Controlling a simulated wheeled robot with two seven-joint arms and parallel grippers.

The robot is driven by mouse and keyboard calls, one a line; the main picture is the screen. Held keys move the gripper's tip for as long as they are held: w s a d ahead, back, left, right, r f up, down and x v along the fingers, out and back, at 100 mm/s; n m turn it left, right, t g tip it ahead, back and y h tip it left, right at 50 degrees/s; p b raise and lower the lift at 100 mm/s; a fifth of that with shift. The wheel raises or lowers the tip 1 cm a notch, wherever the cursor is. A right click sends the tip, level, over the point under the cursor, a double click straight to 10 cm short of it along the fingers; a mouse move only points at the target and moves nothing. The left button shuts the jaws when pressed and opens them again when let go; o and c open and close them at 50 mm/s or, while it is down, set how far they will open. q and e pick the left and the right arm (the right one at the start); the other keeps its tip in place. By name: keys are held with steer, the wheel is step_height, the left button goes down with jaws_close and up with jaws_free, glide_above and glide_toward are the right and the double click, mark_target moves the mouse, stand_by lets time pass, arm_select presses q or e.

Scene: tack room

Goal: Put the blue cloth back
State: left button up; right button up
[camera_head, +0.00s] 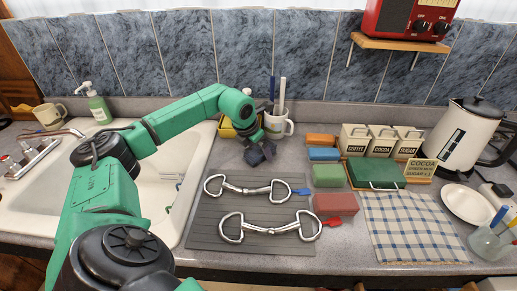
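A small blue folded block, possibly the blue cloth (323,154), lies on the counter right of the grey ribbed mat (205,232). It sits in a column with an orange block (321,140), a green one (328,176) and a red one (336,204). My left gripper (262,154) points down above the mat's far end, left of the blue block and apart from it. A dark bluish shape shows at its tips; I cannot tell whether that is fingers or something held. My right gripper is out of view.
Two metal bits (248,189) (270,228) lie on the mat. A white mug (278,126) and yellow holder (228,130) stand behind my gripper. Canisters (382,141), a green box (375,173), a checked cloth (412,228) and a kettle (458,138) fill the right. The sink (150,205) is left.

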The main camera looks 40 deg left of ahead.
arm_select(q)
steer(key=shift+r, duration=0.1)
steer(key=b+v, duration=0.1)
steer(key=v, duration=1.1)
steer(key=shift+b, duration=0.4)
